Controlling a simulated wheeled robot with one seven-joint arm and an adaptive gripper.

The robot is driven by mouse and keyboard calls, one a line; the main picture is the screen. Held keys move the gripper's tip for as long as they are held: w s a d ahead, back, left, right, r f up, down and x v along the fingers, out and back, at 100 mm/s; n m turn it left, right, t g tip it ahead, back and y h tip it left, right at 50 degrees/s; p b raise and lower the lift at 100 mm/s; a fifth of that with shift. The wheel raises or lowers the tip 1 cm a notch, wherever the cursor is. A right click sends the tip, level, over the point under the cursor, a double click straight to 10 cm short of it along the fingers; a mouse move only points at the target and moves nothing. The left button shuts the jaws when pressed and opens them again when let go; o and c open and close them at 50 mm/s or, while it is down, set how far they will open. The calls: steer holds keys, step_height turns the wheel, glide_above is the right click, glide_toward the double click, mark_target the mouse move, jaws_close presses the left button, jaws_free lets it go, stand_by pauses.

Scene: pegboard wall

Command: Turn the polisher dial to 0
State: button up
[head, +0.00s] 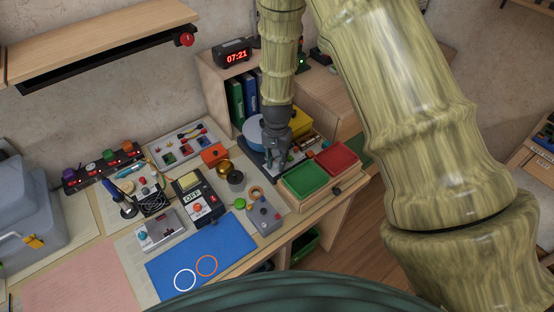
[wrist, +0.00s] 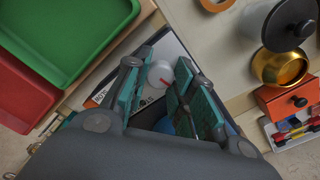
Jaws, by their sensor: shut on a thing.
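The polisher (head: 250,143) stands at the back of the bench, a dark base with a blue disc, partly covered by my gripper in the head view. In the wrist view its pale panel (wrist: 172,47) shows with printed marks only partly readable. The polisher dial (wrist: 158,74) is a white round knob with a red pointer line. My gripper (head: 280,158) points down over the polisher. In the wrist view its teal fingers (wrist: 160,86) stand on both sides of the dial and are shut on it. The number at the pointer is not readable, and a finger hides part of the dial.
A green tray (wrist: 70,35) and a red tray (wrist: 18,98) lie close beside the polisher. A brass pot (wrist: 281,67), orange tape (wrist: 217,3) and an orange drawer box (wrist: 288,98) are on the other side. A shelf with binders (head: 236,103) stands behind.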

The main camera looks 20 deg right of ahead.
mark_target(278, 162)
steer(key=n, duration=0.5)
steer(key=shift+n, duration=0.3)
steer(key=n, duration=0.5)
steer(key=shift+n, duration=0.4)
steer(key=o, duration=1.1)
steer(key=shift+c, duration=0.2)
steer(key=shift+r, duration=0.15)
step_height(278, 162, up, 12)
steer(key=shift+d+f, duration=0.15)
steer(key=shift+f, duration=0.05)
